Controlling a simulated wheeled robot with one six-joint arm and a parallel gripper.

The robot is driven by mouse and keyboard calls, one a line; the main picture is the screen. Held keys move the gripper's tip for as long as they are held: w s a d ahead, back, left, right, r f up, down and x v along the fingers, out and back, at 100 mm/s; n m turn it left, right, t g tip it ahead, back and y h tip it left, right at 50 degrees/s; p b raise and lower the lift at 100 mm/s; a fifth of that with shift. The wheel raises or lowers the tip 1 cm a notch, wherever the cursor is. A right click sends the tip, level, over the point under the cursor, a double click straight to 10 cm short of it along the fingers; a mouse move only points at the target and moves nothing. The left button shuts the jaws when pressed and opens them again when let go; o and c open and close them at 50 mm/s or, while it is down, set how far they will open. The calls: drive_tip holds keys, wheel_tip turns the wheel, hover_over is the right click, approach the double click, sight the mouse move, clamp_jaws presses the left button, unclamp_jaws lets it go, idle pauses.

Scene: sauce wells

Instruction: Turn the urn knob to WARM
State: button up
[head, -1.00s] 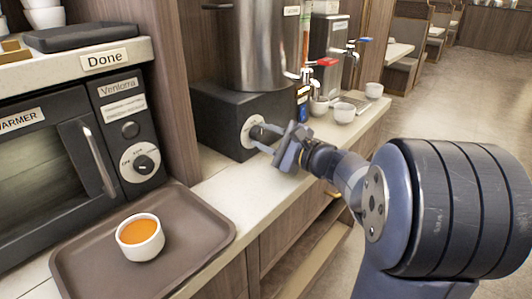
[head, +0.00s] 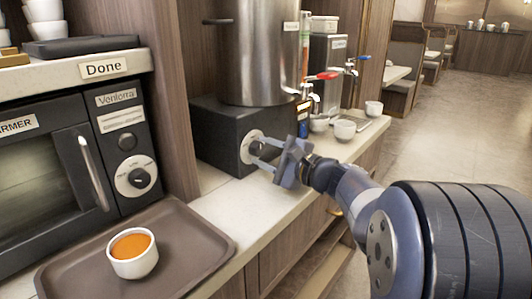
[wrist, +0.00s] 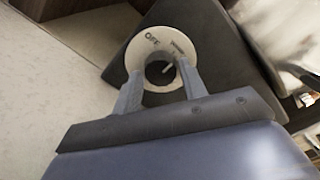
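The urn knob (wrist: 158,73) is a dark round knob on a pale dial plate (wrist: 137,53), on the front of the urn's black base (head: 215,135). In the wrist view its white mark points to the upper right. OFF reads at the dial's upper left; a second label to its right is too small to read surely. My gripper (head: 257,150) reaches the dial from the right, its two fingers apart, one on each side of the knob. In the wrist view thin gaps seem to show between fingers and knob; contact is not clear.
The steel urn (head: 262,50) stands on the base. A tray (head: 195,245) with a bowl of orange sauce (head: 133,255) lies at the front left, beside a warmer (head: 60,165). White cups (head: 344,130) and taps stand on the counter to the right.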

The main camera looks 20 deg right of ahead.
drive_tip(key=shift+o, duration=1.4)
drive_tip(key=p+v, duration=0.1)
drive_tip(key=v, duration=0.9)
drive_tip(key=shift+s+d, duration=0.25)
drive_tip(key=shift+s, duration=0.05)
drive_tip(key=b+x, duration=0.1)
drive_tip(key=x, duration=1)
drive_tip(key=shift+d, duration=0.1)
drive_tip(key=shift+s, duration=0.15)
